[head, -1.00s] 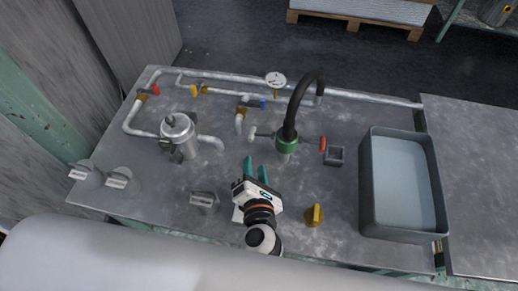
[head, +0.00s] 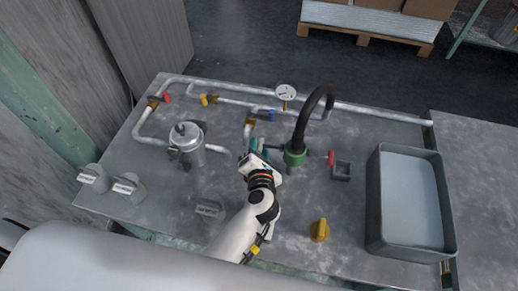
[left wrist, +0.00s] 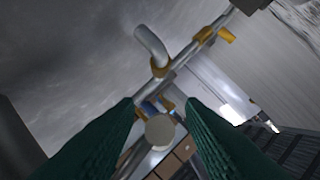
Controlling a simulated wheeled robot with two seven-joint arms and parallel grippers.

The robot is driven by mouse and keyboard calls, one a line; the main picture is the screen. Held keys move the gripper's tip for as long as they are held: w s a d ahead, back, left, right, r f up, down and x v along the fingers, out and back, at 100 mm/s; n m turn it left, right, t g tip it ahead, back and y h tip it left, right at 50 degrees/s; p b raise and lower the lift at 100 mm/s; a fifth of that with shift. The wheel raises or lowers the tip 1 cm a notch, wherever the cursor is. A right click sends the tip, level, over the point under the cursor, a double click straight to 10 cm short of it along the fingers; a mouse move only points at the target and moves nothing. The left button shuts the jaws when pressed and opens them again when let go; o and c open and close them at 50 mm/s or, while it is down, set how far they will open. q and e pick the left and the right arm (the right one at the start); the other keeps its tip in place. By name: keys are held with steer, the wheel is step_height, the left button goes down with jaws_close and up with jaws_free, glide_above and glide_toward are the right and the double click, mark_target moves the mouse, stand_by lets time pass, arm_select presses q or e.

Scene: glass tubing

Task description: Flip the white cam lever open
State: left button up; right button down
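The green coupling (head: 294,156) stands at the foot of the black hose (head: 312,116), with a red lever (head: 330,158) on its right. My right gripper is not in view.
A metal canister (head: 187,146) with pipework is at left. A pressure gauge (head: 286,91) stands behind the hose. A small grey square box (head: 341,171) and a grey basin (head: 449,248) are at right. A yellow knob (head: 320,230) is in front.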

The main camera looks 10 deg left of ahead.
arm_select(q)
jaws_close()
steer(key=shift+r+m+y+p, duration=0.3)
steer(key=shift+r+m+p, duration=0.2)
steer(key=shift+p, duration=0.2)
steer(key=shift+f, duration=0.1)
jaws_free()
steer(key=shift+s, duration=0.1)
steer(key=v, duration=1.2)
